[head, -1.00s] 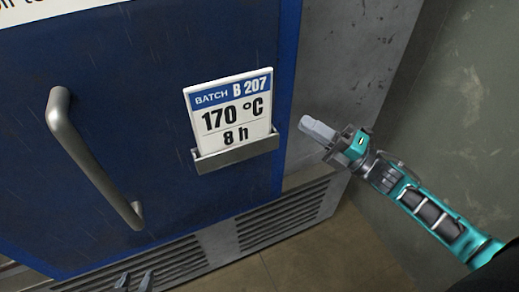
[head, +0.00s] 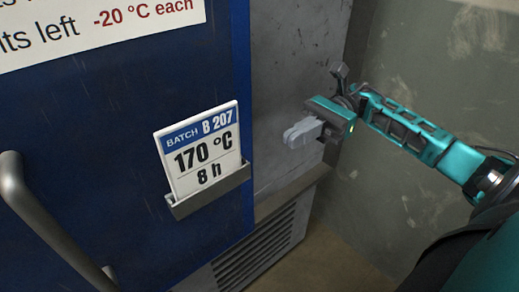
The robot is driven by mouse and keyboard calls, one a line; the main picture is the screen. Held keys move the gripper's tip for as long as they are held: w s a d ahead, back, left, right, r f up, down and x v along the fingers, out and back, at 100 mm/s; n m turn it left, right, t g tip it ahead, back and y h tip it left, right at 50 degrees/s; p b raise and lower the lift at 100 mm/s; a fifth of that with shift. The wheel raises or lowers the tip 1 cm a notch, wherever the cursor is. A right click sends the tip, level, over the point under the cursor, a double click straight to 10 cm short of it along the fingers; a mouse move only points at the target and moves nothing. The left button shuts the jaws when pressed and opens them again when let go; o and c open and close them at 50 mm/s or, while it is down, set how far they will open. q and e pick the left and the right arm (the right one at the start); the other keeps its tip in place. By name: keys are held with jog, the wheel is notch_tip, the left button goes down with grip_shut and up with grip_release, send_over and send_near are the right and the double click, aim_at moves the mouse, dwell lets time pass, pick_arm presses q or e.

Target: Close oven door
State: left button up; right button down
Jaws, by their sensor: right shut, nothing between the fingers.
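The blue oven door (head: 110,110) fills the left of the head view. Its grey bar handle (head: 50,225) is at the lower left, partly cut off by the frame. The door's right edge lies along the grey oven body (head: 290,70), and I see no clear gap there. My right gripper (head: 290,136) is shut and empty, in front of the grey body just right of the door edge. I cannot tell whether it touches the body. My left gripper is out of view.
A batch card (head: 198,150) reading 170 °C, 8 h sits in a metal holder (head: 210,193) on the door. A white sign (head: 70,40) is above. A vent grille (head: 262,250) is below the body. A worn wall (head: 430,90) stands at right.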

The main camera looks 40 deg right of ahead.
jog(key=a+p, duration=0.2)
jog(key=a, duration=0.6)
jog(key=shift+s+a, duration=0.3)
jog(key=shift+a, duration=0.1)
jog(key=shift+a, duration=0.15)
